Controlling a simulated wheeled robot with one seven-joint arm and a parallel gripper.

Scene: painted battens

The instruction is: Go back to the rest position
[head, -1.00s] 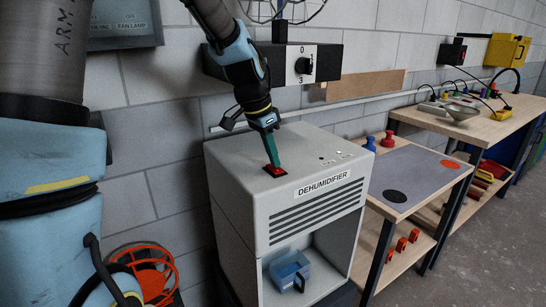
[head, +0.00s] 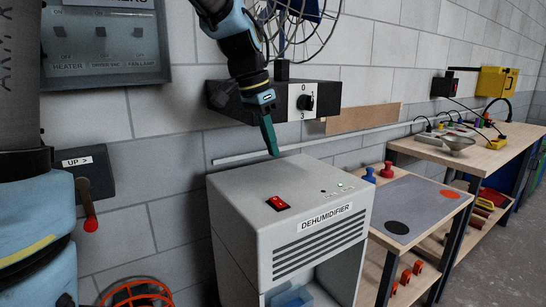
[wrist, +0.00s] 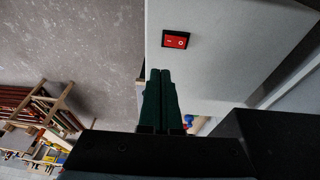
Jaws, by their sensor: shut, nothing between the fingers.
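My gripper (head: 271,137) is shut and empty, its green fingers pointing down above the back part of the grey dehumidifier (head: 240,185). It is clear of the red rocker switch (head: 278,203) on the dehumidifier's top. In the wrist view the two green fingers (wrist: 160,75) lie side by side, and the red switch (wrist: 177,41) shows beyond their tips. A small light (head: 340,185) on the dehumidifier's top looks lit greenish.
A black box with a rotary knob (head: 306,102) and a wire fan (head: 300,25) are on the wall close behind my arm. A switch panel (head: 105,45) and a red-handled lever (head: 90,222) are at left. A workbench (head: 500,150) stands at right.

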